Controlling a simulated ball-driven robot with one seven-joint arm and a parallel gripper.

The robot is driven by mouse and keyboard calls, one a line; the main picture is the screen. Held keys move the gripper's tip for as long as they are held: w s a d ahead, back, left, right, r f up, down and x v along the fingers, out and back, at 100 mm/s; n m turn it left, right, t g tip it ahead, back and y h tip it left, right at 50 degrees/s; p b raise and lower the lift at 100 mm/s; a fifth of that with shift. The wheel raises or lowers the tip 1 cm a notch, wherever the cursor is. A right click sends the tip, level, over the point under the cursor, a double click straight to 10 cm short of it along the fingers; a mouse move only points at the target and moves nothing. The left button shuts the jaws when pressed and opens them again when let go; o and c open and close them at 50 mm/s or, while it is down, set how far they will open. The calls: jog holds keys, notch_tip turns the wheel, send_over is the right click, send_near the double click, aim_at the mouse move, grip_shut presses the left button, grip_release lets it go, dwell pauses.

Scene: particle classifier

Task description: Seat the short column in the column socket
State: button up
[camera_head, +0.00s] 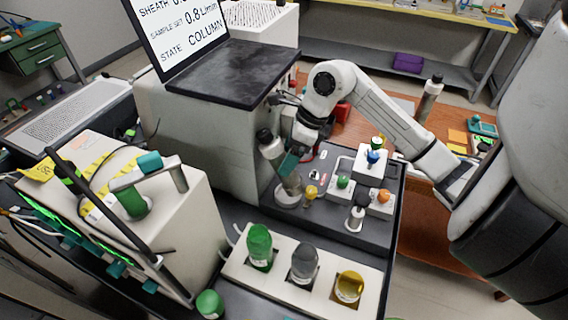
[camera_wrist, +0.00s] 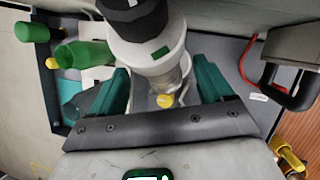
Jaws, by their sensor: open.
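A column with a black cap and white upper body (camera_head: 272,149) stands on the instrument's dark deck, its clear lower part over a round pale base (camera_head: 287,199). It looks roughly upright. In the wrist view the column (camera_wrist: 152,47) is large, with a green mark on its side. My gripper (camera_head: 287,163) is beside it, its teal fingers apart. In the wrist view my gripper (camera_wrist: 163,88) has one finger on each side of the column's lower part, with gaps visible. I cannot tell how deep the column sits in the base.
A yellow knob (camera_head: 311,192) stands close to the base. Blocks with green, blue and orange knobs (camera_head: 384,197) are to the right. A white rack (camera_head: 318,282) with green, grey and yellow bottles is in front. The grey instrument housing (camera_head: 205,125) rises close behind on the left.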

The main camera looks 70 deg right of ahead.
jog(key=shift+x, duration=1.15)
grip_shut()
jog(key=shift+r, duration=0.1)
